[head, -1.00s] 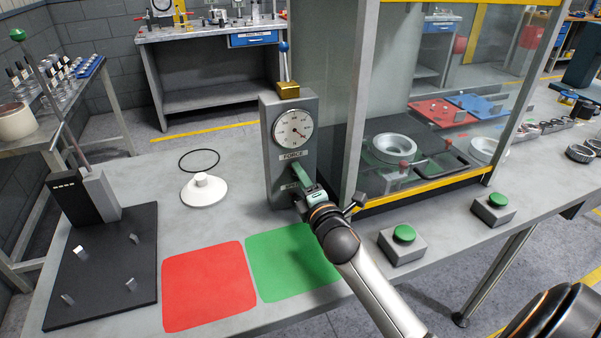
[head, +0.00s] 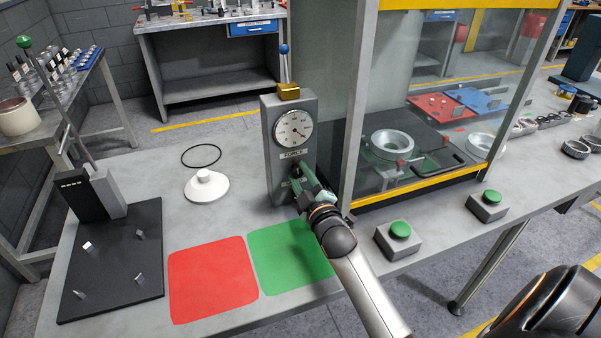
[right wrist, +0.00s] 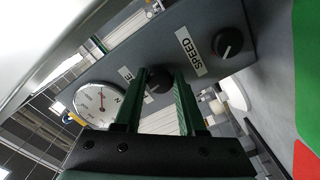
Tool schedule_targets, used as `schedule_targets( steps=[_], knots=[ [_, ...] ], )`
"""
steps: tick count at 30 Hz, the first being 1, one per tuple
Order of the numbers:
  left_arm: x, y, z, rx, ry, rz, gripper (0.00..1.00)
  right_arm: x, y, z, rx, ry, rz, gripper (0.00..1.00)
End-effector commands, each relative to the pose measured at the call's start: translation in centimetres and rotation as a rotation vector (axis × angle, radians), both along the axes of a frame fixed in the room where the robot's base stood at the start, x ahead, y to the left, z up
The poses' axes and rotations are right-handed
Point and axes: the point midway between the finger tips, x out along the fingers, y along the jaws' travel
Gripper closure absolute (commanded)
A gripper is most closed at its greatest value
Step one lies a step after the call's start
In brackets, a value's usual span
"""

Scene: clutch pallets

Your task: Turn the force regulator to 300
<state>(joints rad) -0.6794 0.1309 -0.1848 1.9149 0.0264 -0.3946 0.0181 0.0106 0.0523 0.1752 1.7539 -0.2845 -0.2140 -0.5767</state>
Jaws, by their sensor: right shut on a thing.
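The grey control box (head: 272,160) stands upright on the table in the head view, with a round dial gauge (head: 293,128) above a FORCE label (head: 292,155). The gauge's needle points to the lower right in the head view; its numbers are too small to read surely. My right gripper (head: 300,178) is at the box front, below that label. In the right wrist view its green fingers (right wrist: 158,95) are on either side of the dark force regulator knob (right wrist: 158,80), shut on it. A second knob (right wrist: 228,42) beside the SPEED label (right wrist: 190,51) is free. My left gripper is not in view.
A glass-walled press enclosure (head: 420,120) stands close right of the box. Green push buttons (head: 400,230) are at the front right. Red (head: 212,280) and green (head: 290,258) mats lie in front. A white cone-shaped part (head: 206,186) and black ring (head: 200,156) lie left.

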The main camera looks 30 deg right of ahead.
Motion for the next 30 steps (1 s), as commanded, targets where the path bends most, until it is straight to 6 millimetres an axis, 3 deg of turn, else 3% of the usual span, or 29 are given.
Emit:
schedule_targets(
  steps=[9, 24, 25, 30],
  knots=[
    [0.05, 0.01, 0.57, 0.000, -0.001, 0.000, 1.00, 0.00, 0.00, -0.06, 0.103, -0.023, -0.001, 1.00],
    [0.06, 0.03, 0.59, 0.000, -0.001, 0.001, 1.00, 0.00, 0.01, -0.09, 0.117, -0.027, 0.000, 1.00],
    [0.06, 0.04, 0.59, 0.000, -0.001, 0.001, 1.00, 0.00, 0.01, -0.09, 0.117, -0.027, 0.000, 0.58],
    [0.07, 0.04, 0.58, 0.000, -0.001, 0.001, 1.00, 0.00, 0.01, -0.08, 0.117, -0.027, 0.000, 0.39]
  ],
)
